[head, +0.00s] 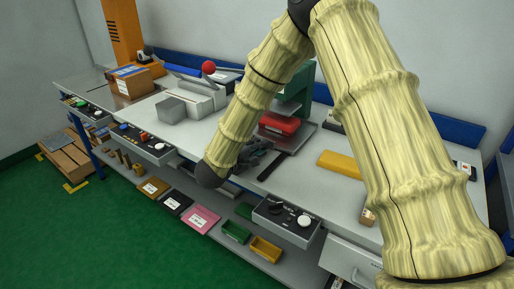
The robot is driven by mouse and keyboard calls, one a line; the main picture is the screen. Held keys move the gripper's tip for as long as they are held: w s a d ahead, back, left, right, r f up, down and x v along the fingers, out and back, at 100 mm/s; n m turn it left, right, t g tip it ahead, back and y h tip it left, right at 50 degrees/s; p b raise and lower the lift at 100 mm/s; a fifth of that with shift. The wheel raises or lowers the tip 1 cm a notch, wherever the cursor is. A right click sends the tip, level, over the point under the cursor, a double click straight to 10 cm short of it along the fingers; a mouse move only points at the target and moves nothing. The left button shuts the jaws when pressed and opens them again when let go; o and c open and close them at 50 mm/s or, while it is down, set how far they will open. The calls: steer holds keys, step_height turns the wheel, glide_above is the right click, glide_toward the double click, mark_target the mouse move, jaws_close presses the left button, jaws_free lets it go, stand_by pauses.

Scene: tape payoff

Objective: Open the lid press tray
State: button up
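A green press (301,78) stands at the back middle of the bench, partly hidden by my arm. A red block (279,123) is in front of it, by a flat grey plate (297,138). A black bar (272,166) extends toward the front at the plate's left side. I cannot tell for sure which part is the press tray. My gripper (256,153) is dark and small in view, just left of the black bar and above the bench. My arm hides part of it. I cannot tell its finger opening or whether it touches anything.
An open front drawer (284,228) holds dark and white round things. Another open drawer (148,151) is further left. A yellow block (339,164) lies right of the press. A grey machine (200,96) and cardboard box (130,82) stand left. Bins (236,231) sit on the shelf below.

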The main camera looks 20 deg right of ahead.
steer(key=shift+w+f, duration=0.2)
steer(key=shift+w, duration=0.05)
steer(key=shift+s+r, duration=0.15)
steer(key=shift+s, duration=0.05)
steer(key=shift+c, duration=0.8)
jaws_close()
